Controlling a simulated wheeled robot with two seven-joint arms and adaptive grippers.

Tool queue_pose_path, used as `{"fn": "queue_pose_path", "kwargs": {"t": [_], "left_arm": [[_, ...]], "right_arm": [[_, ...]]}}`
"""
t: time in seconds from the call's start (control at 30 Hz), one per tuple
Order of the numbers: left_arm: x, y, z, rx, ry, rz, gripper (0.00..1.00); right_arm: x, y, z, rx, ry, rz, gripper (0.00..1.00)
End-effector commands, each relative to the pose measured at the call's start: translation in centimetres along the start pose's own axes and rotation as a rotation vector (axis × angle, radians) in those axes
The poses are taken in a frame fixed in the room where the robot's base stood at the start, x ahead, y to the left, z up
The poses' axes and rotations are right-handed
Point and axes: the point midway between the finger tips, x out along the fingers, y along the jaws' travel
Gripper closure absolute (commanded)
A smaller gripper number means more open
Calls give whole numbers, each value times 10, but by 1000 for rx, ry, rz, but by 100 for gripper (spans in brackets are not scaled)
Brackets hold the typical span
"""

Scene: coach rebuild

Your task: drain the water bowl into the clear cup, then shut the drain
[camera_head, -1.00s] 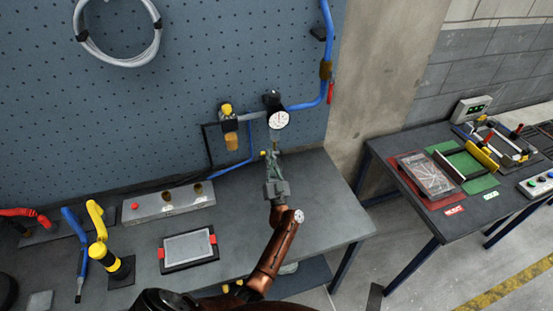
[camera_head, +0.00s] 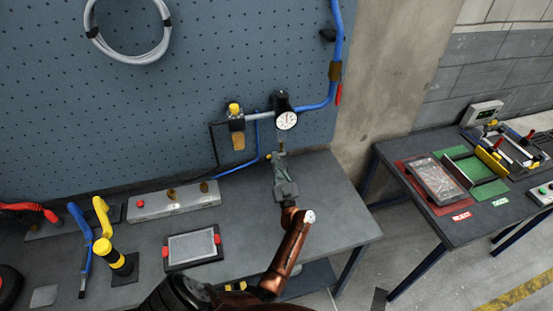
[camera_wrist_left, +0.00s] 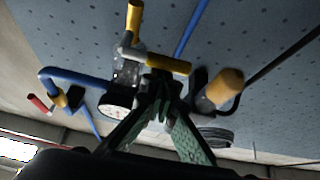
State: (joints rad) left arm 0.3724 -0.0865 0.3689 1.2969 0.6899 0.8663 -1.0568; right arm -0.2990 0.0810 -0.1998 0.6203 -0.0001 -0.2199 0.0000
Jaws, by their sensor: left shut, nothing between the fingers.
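A clear bowl (camera_wrist_left: 127,72) hangs beside the round gauge in the left wrist view. A grey fitting with a yellow handle (camera_wrist_left: 168,65) is beside it, at the fingertips. In the head view the bowl is mostly hidden below the gauge (camera_head: 287,121), and a small yellow part (camera_head: 268,157) shows beside my gripper. My left gripper (camera_head: 280,156) is shut and empty, pointing up just under the gauge. Its fingertips (camera_wrist_left: 162,78) overlap the yellow handle in the left wrist view; I cannot tell whether they touch. I cannot make out the clear cup. My right gripper is out of view.
An amber bowl (camera_head: 238,142) with a yellow knob hangs left of the gauge. A blue pipe (camera_head: 318,105) runs right of it. A grey box (camera_head: 173,201) and a tablet (camera_head: 192,246) are on the bench. The bench's right part (camera_head: 335,215) is clear.

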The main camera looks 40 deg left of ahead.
Motion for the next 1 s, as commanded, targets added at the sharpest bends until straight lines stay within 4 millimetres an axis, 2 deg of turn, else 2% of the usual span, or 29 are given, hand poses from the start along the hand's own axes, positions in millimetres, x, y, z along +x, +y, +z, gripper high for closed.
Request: {"fn": "queue_pose_path", "kwargs": {"t": [0.17, 0.6, 0.8, 1.0], "left_arm": [[4, 1, -6, -2, 0, -1, 100], [42, 4, -72, -4, 1, -2, 100], [50, 4, -85, 0, 0, 0, 100], [51, 4, -87, -1, 1, 2, 100]], "right_arm": [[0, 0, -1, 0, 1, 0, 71], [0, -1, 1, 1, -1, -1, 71], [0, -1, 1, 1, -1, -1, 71], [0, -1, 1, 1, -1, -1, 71]]}}
